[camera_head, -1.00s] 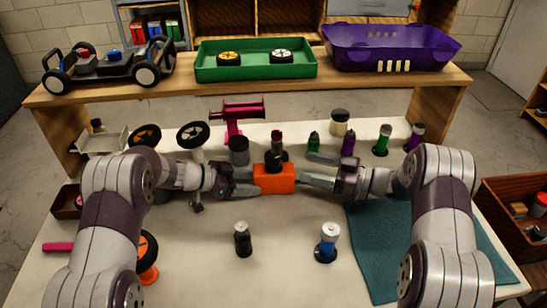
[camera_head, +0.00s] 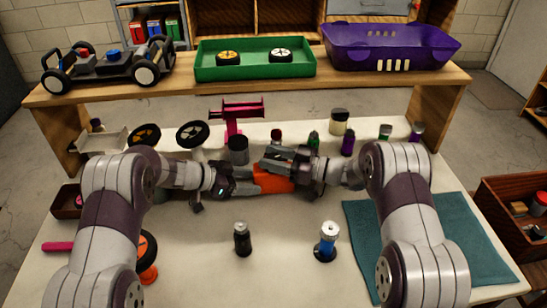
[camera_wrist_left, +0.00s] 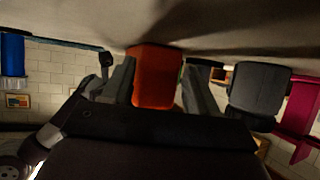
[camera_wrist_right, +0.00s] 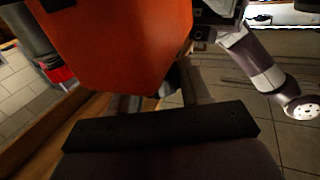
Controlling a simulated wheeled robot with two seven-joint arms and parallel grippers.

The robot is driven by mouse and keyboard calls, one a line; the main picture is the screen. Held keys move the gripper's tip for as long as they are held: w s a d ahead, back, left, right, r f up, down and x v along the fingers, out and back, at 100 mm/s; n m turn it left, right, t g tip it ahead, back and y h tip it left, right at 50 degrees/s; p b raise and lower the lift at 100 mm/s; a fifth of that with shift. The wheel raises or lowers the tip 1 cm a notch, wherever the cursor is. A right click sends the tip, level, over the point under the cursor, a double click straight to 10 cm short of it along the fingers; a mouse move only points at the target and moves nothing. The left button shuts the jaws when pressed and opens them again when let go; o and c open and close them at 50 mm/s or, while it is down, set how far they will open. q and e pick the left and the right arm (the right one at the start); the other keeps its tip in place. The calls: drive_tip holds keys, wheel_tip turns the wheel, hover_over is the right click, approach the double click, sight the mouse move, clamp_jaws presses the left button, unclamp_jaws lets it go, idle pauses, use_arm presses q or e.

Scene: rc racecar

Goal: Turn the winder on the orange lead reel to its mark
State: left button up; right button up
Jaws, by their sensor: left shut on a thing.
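The orange lead reel (camera_head: 276,179) is at the middle of the table; its orange body also shows in the left wrist view (camera_wrist_left: 156,78) and large in the right wrist view (camera_wrist_right: 120,40). My left gripper (camera_head: 255,182) is shut on the orange body from the left, a finger on either side. My right gripper (camera_head: 270,160) is over the top of the reel, its fingers apart and pointing left. The fingers cover the reel's dark winder in the head view. A dark part shows between the fingers in the right wrist view, but contact is unclear. The mark cannot be made out.
A dark cylinder (camera_head: 238,150) stands close behind my left gripper. A black bottle (camera_head: 242,239) and a blue one (camera_head: 326,241) stand in front. Several small bottles stand at the back right. A teal mat (camera_head: 365,255) lies at the right. The front middle has free room.

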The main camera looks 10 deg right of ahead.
drive_tip(key=m+t+h, duration=0.3)
drive_tip(key=m+t, duration=0.1)
drive_tip(key=t, duration=0.1)
drive_tip(key=shift+s+a, duration=0.1)
drive_tip(key=shift+a, duration=0.05)
drive_tip(key=shift+m+t+h, duration=0.3)
drive_tip(key=shift+t+h, duration=0.1)
drive_tip(key=shift+h, duration=0.2)
drive_tip(key=o, duration=1)
drive_tip(key=v, duration=1.2)
